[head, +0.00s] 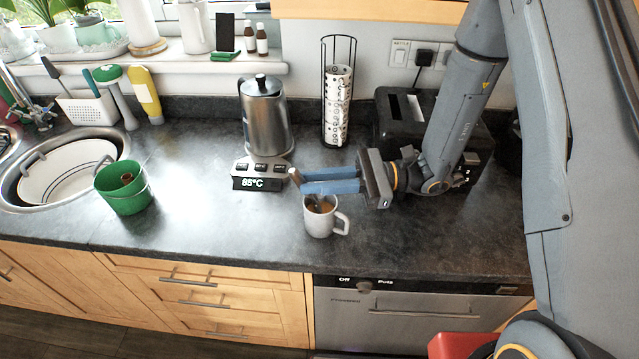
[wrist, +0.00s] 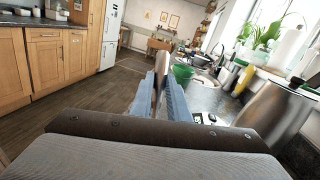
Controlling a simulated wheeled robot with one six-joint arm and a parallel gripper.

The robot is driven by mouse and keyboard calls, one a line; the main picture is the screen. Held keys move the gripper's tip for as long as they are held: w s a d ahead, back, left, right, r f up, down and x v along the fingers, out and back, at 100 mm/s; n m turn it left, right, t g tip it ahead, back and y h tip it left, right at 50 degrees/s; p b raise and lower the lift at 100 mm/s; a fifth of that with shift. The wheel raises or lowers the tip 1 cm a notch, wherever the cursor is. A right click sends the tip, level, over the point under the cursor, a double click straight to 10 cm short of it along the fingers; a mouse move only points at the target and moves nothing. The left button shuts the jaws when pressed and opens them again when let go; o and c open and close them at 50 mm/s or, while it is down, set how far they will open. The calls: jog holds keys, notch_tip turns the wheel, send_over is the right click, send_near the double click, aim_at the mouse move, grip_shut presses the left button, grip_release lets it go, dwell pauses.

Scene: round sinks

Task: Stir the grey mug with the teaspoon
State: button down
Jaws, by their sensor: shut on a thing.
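The mug (head: 320,220) stands upright on the dark counter near its front edge, pale grey with its handle to the right and brown liquid inside. My gripper (head: 302,182) is above the mug, its blue fingers reaching in from the right. The fingers are shut on the teaspoon (head: 294,176), whose handle end sticks up past the fingertips. The teaspoon handle also shows between the fingers (wrist: 160,92) in the wrist view. The lower part of the spoon is hidden by the fingers and mug, and I cannot clearly see how deep it sits.
A steel kettle (head: 265,115) on its base reading 85°C stands behind the mug. A pod rack (head: 338,100) and black toaster (head: 400,125) stand at the back. A green bucket (head: 123,190) is left by the round sink (head: 25,200). Counter between bucket and mug is clear.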

jog(key=shift+s+a+r, duration=0.2)
jog(key=shift+a+r, duration=0.1)
jog(key=shift+r, duration=0.5)
jog(key=shift+s+a+r, duration=0.15)
jog(key=shift+a+r, duration=0.1)
jog(key=shift+r, duration=0.6)
jog(key=shift+s+a+r, duration=0.2)
jog(key=shift+a+r, duration=0.1)
jog(key=shift+r, duration=0.5)
jog(key=shift+r, duration=2.55)
jog(key=shift+d, duration=0.1)
